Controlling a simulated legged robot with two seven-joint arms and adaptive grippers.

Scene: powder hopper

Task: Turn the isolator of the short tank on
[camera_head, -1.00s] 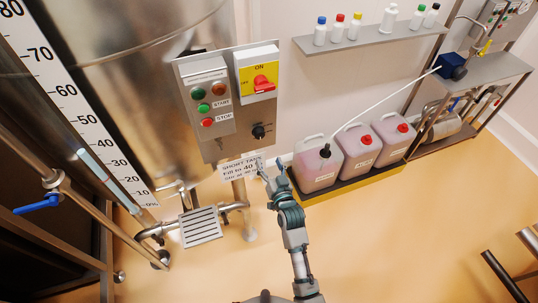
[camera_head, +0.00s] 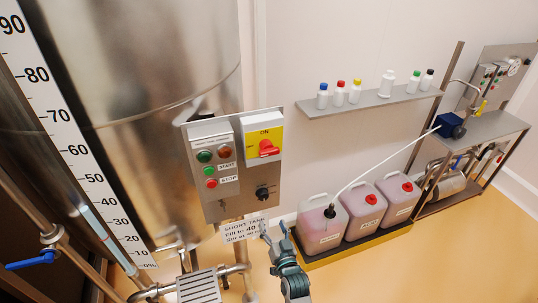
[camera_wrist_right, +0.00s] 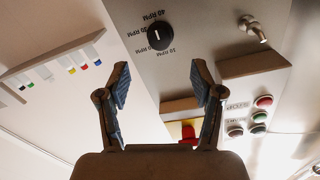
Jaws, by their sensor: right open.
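The isolator is a red rotary handle (camera_head: 268,148) on a yellow plate (camera_head: 249,148) marked ON at the top and OFF at the left. It sits on the steel control panel (camera_head: 214,205) in front of the tank, above the sign reading SHORT TANK (camera_head: 243,229). In the right wrist view, part of the red handle (camera_wrist_right: 188,133) shows between my fingers, partly hidden by the gripper. My right gripper (camera_head: 274,231) is open and empty, below the panel beside the sign. It also shows in the right wrist view (camera_wrist_right: 160,75). My left gripper is out of view.
A black RPM knob (camera_head: 262,193) sits below the isolator. START and STOP buttons (camera_head: 211,183) are to its left. A step grating (camera_head: 198,287) is at the bottom.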

